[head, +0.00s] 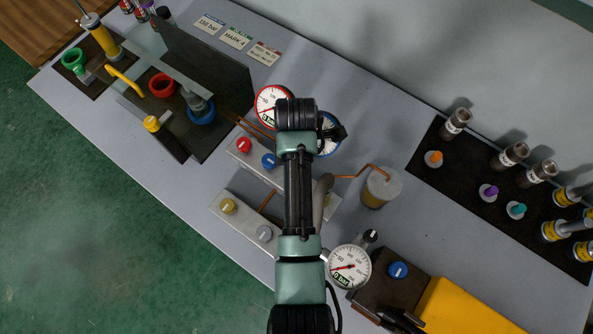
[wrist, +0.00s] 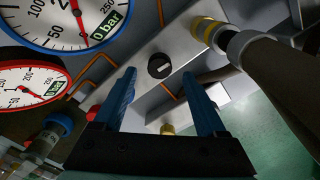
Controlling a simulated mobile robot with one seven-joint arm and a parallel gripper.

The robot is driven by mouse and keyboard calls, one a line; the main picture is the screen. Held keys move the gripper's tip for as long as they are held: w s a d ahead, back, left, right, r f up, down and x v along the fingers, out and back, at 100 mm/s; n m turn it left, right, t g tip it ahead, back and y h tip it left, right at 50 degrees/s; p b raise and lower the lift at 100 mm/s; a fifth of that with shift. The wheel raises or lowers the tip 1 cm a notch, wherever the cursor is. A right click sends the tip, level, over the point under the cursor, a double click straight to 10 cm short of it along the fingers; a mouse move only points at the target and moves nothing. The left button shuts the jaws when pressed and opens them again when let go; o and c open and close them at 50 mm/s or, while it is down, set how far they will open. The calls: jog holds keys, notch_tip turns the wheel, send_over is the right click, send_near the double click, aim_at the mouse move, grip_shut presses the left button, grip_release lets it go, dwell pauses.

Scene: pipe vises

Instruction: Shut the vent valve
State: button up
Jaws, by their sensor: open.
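My gripper (wrist: 158,76) is open and empty in the wrist view, its two blue fingers apart. A round black knob (wrist: 160,66) with a white mark sits on a metal block, seen between and just beyond the fingertips. No finger visibly touches it; the remaining distance is unclear. No readable label tells which knob is the vent valve. In the head view my arm covers the middle of the valve blocks, and the fingers cannot be made out. Other valve knobs there are red (head: 244,145), blue (head: 269,160), yellow (head: 228,206) and grey (head: 264,233).
A red-rimmed gauge (head: 271,107) and a blue-rimmed gauge (wrist: 68,18) stand close by. Copper pipe runs to a cup (head: 380,188). A white gauge (head: 349,267) and a yellow-bodied unit (head: 465,308) are nearer. Several fittings stand on the right black mat (head: 455,190).

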jog(key=shift+f, duration=1.75)
grip_shut()
